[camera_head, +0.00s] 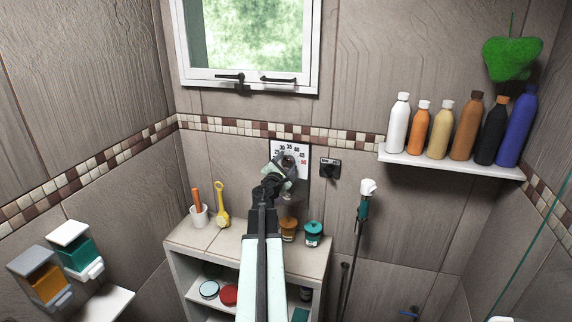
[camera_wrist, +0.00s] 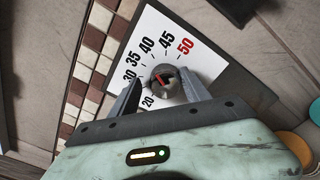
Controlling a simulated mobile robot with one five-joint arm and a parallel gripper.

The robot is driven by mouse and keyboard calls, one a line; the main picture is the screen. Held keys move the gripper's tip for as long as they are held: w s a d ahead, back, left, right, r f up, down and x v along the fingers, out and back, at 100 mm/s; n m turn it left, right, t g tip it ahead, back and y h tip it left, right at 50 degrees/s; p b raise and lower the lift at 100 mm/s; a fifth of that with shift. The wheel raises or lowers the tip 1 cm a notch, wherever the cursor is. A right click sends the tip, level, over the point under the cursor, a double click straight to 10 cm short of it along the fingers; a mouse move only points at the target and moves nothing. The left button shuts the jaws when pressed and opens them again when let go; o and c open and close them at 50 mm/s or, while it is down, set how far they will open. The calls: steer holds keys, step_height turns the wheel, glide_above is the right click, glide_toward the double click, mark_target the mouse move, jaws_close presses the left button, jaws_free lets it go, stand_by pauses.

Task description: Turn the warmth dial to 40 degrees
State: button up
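The warmth dial's white scale plate (camera_head: 292,147) is on the back wall below the mosaic band. In the wrist view, the plate (camera_wrist: 148,28) shows numbers from 20 up to a red 50. The round grey knob (camera_wrist: 165,77) has a small red mark; which number it points at is hard to tell. My gripper (camera_wrist: 162,76) is open, with one finger on each side of the knob and small gaps visible. In the head view my gripper (camera_head: 281,168) is in front of the plate and covers its lower part.
A small black control (camera_head: 330,168) is on the wall right of the dial. Below stands a shelf unit (camera_head: 205,240) with jars, a cup and a yellow brush (camera_head: 221,205). A hand shower (camera_head: 364,200) hangs to the right, under a bottle shelf (camera_head: 450,164).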

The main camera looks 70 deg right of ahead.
steer(key=c, duration=0.9)
steer(key=shift+c, duration=0.2)
steer(key=shift+o, duration=0.6)
steer(key=shift+w, duration=0.2)
steer(key=o, duration=1.3)
steer(key=shift+w+a, duration=0.1)
steer(key=shift+w, duration=0.05)
steer(key=shift+c, duration=0.2)
steer(key=shift+s, duration=0.25)
steer(key=shift+s+a+r, duration=0.1)
steer(key=shift+a, duration=0.35)
steer(key=a+p, duration=0.1)
steer(key=a, duration=0.5)
steer(key=shift+s+a+r, duration=0.15)
steer(key=shift+a+r, duration=0.2)
steer(key=shift+r, duration=0.05)
